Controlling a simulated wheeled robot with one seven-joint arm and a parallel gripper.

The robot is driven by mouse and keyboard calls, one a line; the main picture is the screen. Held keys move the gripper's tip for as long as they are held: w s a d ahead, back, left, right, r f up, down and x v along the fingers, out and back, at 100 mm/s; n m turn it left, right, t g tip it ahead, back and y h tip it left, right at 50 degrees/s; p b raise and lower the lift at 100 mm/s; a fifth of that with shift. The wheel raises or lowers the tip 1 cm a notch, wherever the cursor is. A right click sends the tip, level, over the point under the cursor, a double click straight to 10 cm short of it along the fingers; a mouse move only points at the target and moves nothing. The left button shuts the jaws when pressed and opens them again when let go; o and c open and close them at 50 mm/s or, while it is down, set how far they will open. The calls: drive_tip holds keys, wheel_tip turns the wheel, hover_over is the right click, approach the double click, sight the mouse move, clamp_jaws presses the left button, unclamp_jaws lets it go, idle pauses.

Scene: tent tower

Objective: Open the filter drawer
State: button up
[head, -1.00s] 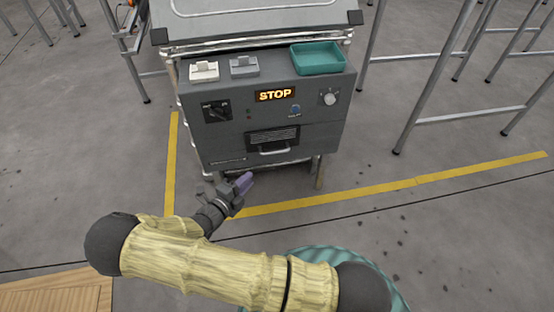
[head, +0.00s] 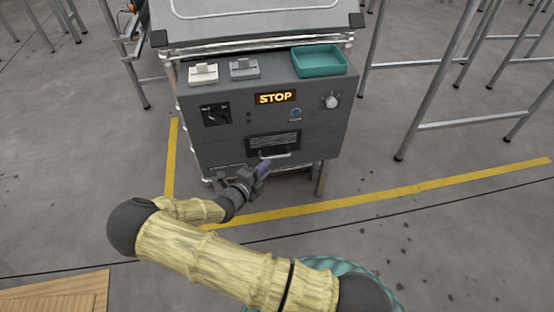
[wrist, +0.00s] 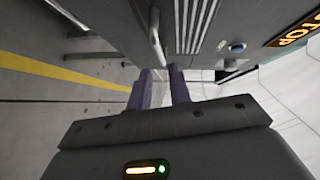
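The filter drawer (head: 262,143) is a dark slatted panel low on the front of the grey machine (head: 225,140). It looks shut, flush with the front. Its pale bar handle (head: 280,155) runs along its lower edge. In the wrist view the handle (wrist: 155,32) stands out ahead of the fingers, beside the slats (wrist: 196,18). My gripper (head: 263,168) has purple fingers and is just below and in front of the handle. In the wrist view my gripper (wrist: 160,88) shows a gap between its fingers, with nothing held. I see no contact with the handle.
A lit STOP sign (head: 276,98), a black switch (head: 215,114), a blue button (head: 295,114) and a pale knob (head: 331,101) are on the machine's front. A teal tray (head: 319,61) sits on top. Metal legs (head: 440,80) stand to the right. Yellow lines (head: 400,191) mark the floor.

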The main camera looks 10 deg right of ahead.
sight(277, 156)
drive_tip(key=b+x, duration=0.2)
drive_tip(key=x, duration=0.6)
drive_tip(key=shift+a, duration=0.1)
clamp_jaws()
